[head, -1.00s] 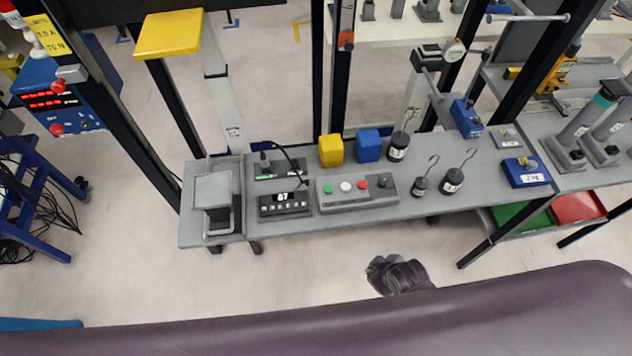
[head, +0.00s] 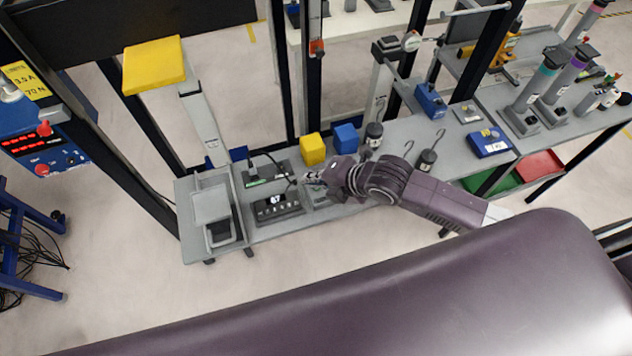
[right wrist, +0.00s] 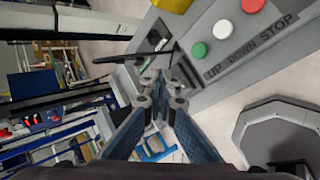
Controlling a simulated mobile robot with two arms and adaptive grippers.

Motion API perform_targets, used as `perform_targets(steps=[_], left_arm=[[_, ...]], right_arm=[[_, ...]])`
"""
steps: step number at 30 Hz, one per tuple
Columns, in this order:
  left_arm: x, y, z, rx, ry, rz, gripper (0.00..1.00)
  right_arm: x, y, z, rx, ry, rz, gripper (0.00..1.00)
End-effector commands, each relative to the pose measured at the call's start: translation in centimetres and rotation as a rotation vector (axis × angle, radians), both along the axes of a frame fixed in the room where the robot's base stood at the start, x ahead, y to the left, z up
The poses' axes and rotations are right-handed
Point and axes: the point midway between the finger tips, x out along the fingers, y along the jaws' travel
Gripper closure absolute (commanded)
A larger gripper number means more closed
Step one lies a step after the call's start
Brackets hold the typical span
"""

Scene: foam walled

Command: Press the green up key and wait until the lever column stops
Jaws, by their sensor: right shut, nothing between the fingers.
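The grey key box (head: 317,197) is on the bench, mostly hidden by my right arm in the head view. In the right wrist view its face shows the green UP key (right wrist: 198,50), the white DOWN key (right wrist: 222,29) and the red STOP key (right wrist: 252,5). My right gripper (head: 314,178) is shut and empty over the box's left end. In the right wrist view its tips (right wrist: 160,85) appear left of the green key, apart from it. A pale column (head: 201,120) rises beside a yellow plate (head: 153,65); another pale column (head: 380,90) stands farther right. My left gripper is not seen.
A small display unit (head: 277,207) sits left of the key box. Yellow (head: 313,148) and blue (head: 346,138) blocks stand behind it. Hooked black weights (head: 426,161) are to the right, close to my arm. A grey stand (head: 213,207) occupies the bench's left end.

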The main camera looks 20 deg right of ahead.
Motion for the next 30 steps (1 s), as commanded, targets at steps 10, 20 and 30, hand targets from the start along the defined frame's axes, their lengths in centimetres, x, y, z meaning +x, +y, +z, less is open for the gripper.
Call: perform_targets(steps=[10, 20, 30], left_arm=[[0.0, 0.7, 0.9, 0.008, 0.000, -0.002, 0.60], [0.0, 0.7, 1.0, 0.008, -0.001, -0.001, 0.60], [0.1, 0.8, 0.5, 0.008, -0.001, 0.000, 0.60]], right_arm=[[2.4, -2.9, 3.5, -0.295, -0.256, 0.424, 1.00], [2.6, -3.5, 3.9, -0.348, -0.300, 0.497, 1.00], [2.6, -3.5, 3.4, -0.347, -0.299, 0.495, 1.00]])
